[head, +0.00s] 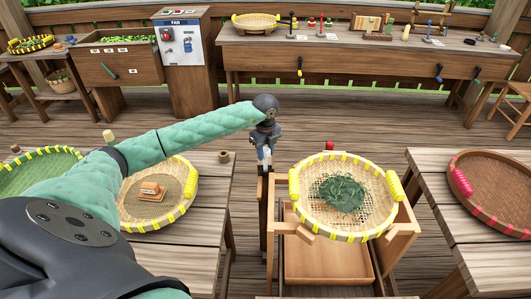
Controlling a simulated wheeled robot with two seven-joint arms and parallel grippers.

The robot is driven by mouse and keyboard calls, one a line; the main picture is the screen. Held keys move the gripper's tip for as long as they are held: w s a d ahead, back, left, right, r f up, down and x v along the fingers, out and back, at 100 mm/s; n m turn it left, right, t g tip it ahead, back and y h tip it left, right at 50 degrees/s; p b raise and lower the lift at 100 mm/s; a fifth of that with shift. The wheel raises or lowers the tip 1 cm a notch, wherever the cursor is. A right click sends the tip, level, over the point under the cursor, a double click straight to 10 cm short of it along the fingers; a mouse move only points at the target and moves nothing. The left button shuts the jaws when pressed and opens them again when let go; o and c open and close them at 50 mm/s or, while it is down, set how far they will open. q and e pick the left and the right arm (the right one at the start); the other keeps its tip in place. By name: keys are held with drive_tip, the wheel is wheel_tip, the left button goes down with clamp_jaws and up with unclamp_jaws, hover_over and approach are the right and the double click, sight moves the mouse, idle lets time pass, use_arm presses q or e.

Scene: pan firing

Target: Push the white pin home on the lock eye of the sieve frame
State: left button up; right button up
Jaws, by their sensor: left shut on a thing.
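The wooden sieve frame (402,238) stands in front of me at centre right. A round woven sieve (307,212) with yellow-wrapped rim rests across its top, with dark green leaves (342,195) in it. My left gripper (264,161) points down at the frame's left far post (267,185), left of the sieve. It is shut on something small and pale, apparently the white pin. The fingers mostly hide it, and I cannot make out the lock eye or how deep the pin sits. My right gripper is not in view.
A table on the left holds a yellow-rimmed tray (181,212) with a small wooden block (153,190). A table on the right holds a brown tray (490,190). A red knob (329,145) shows behind the sieve. A long bench (370,55) stands at the back; the deck between is clear.

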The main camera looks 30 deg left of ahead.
sight(266, 171)
use_arm(q)
drive_tip(key=shift+r+p, duration=0.35)
drive_tip(key=shift+r, duration=0.65)
drive_tip(key=shift+f+b, duration=2.75)
drive_tip(key=shift+f, duration=1.65)
drive_tip(key=shift+r, duration=0.25)
drive_tip(key=shift+r+p, duration=1.9)
drive_tip(key=shift+r, duration=2.2)
